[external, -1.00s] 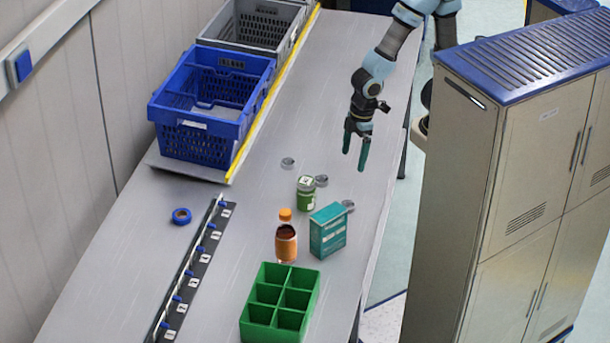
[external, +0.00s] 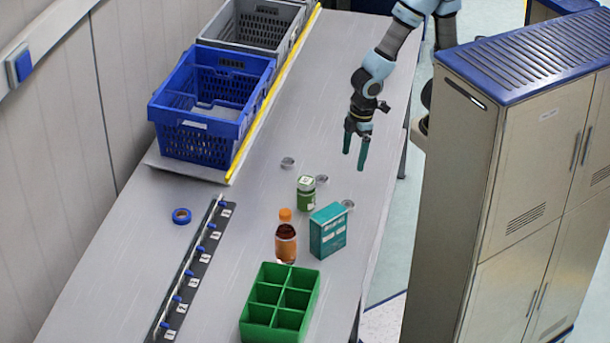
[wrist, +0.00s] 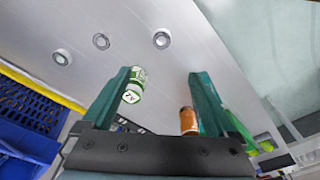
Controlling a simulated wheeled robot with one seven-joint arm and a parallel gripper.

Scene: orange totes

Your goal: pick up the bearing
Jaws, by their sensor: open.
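Three small grey metal rings that look like bearings lie flat and apart on the table. In the external view, one (external: 287,162) is left of the green-labelled jar, one (external: 321,181) is just right of it, and one (external: 347,205) is partly behind the teal box. The wrist view shows three such rings, at left (wrist: 62,57), centre left (wrist: 101,41) and centre (wrist: 162,40). My gripper (external: 355,158) hangs above the table, up and right of the rings in the external view. Its teal fingers are apart and nothing is between them (wrist: 162,78).
A green-labelled jar (external: 306,193), a brown bottle (external: 286,243) and a teal box (external: 328,231) stand close to the rings. A green divided crate (external: 258,314) is nearer the camera. Blue (external: 205,147) and grey crates are at the left. A cabinet (external: 520,150) stands right.

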